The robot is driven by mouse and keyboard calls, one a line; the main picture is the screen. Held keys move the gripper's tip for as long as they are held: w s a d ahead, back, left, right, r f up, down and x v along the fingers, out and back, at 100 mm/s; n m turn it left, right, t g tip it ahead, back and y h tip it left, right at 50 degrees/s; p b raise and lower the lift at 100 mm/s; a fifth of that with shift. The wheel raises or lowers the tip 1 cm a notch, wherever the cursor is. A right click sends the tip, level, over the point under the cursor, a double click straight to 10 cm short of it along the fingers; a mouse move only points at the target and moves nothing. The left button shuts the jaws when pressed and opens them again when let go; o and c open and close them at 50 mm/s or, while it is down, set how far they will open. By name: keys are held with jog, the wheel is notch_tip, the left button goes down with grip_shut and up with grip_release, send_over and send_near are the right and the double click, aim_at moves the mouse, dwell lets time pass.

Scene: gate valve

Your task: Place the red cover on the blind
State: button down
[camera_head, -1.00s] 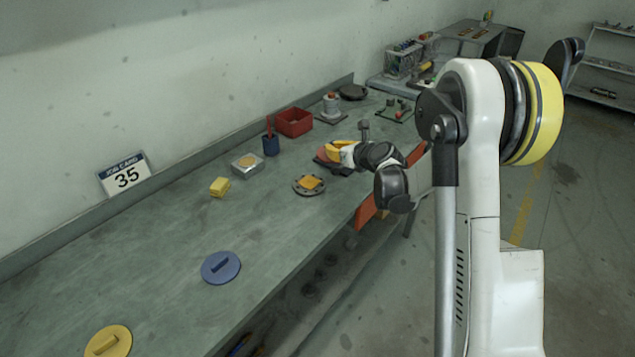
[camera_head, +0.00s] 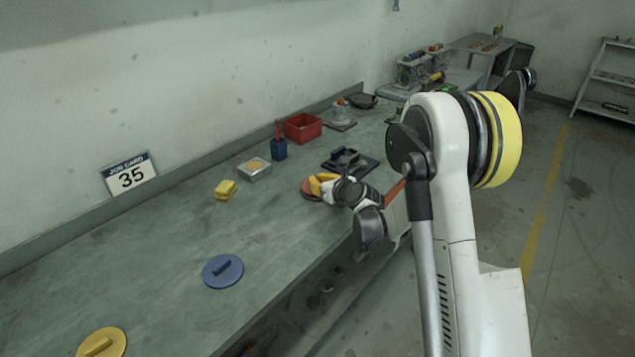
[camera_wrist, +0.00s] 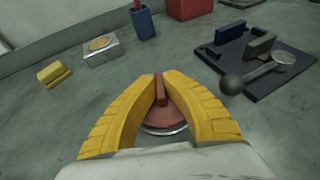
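The red cover (camera_wrist: 163,118) is a round disc with an upright bar handle (camera_wrist: 160,90). My gripper (camera_wrist: 160,85) has its yellow fingers closed in on both sides of this handle. In the head view the red cover (camera_head: 309,191) is under my gripper (camera_head: 320,184), near the bench's front edge. The cover is over the blind, a grey round flange whose rim (camera_wrist: 165,132) shows as a thin pale arc below the cover in the wrist view. The rest of the blind is hidden. I cannot tell whether the cover rests on it.
A dark plate (camera_head: 364,168) with a dark block and a ball-ended lever lies to the right. A yellow block (camera_head: 225,190), metal box (camera_head: 254,170), blue cup (camera_head: 279,149) and red bin (camera_head: 303,127) stand behind. Blue (camera_head: 222,271) and yellow (camera_head: 102,343) covers lie on the left.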

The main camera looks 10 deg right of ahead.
jog(key=shift+f, duration=0.15)
jog(key=c, duration=1.6)
grip_release()
